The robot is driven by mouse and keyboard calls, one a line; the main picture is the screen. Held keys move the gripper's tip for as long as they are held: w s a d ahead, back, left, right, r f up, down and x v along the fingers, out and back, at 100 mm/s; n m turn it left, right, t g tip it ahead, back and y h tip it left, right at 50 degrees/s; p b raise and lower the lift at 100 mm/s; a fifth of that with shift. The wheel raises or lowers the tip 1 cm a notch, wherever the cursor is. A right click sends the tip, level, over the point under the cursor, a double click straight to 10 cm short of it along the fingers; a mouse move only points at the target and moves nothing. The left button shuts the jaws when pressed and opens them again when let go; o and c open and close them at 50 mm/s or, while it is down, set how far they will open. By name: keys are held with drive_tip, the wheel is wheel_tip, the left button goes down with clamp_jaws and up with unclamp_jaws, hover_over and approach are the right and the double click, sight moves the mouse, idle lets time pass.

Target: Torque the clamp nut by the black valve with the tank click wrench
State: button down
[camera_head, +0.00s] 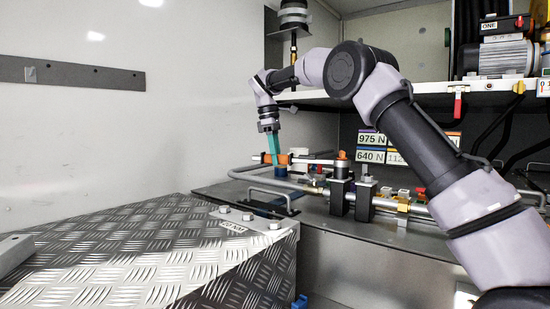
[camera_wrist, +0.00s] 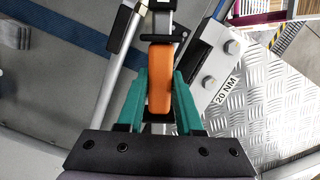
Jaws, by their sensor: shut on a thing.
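My gripper (camera_head: 272,152) has teal fingers and is shut on the orange handle of a wrench (camera_wrist: 160,78). In the wrist view the fingers (camera_wrist: 160,85) flank the handle, and a silver shaft runs up from it past a black crosspiece. In the head view the wrench (camera_head: 314,161) lies roughly level over the pipes, its shaft pointing right toward an orange-and-black piece (camera_head: 342,155) above a black clamp block (camera_head: 341,194). A second black block (camera_head: 364,200) stands beside it. I cannot tell whether the wrench head touches a nut, nor which part is the black valve.
A tread-plate box (camera_head: 140,250) with bolts and a "20 NM" tag (camera_head: 233,227) fills the front left. Silver pipes (camera_head: 265,181) run under the gripper. A shelf (camera_head: 430,88) with a motor (camera_head: 503,57) overhangs the right. Labels (camera_head: 371,156) hang behind.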

drive_tip(key=shift+w+d+m, duration=0.2)
drive_tip(key=shift+w+m, duration=0.1)
drive_tip(key=shift+w, duration=0.25)
drive_tip(key=shift+w+d+m, duration=0.15)
drive_tip(key=shift+w+m, duration=0.15)
drive_tip(key=shift+w, duration=0.2)
drive_tip(key=shift+s+a+n, duration=0.2)
drive_tip(key=shift+s+n, duration=0.3)
drive_tip(key=shift+s, duration=0.45)
drive_tip(key=shift+s+a+n, duration=0.2)
drive_tip(key=shift+s+n, duration=0.3)
drive_tip(key=shift+s, duration=0.4)
drive_tip(key=shift+s+a+n, duration=0.15)
drive_tip(key=shift+s+n, duration=0.85)
drive_tip(key=shift+s, duration=0.85)
drive_tip(key=shift+s+d+n+t, duration=0.2)
drive_tip(key=shift+s+n, duration=0.3)
drive_tip(key=shift+s, duration=0.4)
drive_tip(key=shift+s+d+n+t, duration=0.1)
drive_tip(key=shift+s+n+t, duration=0.1)
drive_tip(key=shift+s+n, duration=0.5)
drive_tip(key=shift+s, duration=0.1)
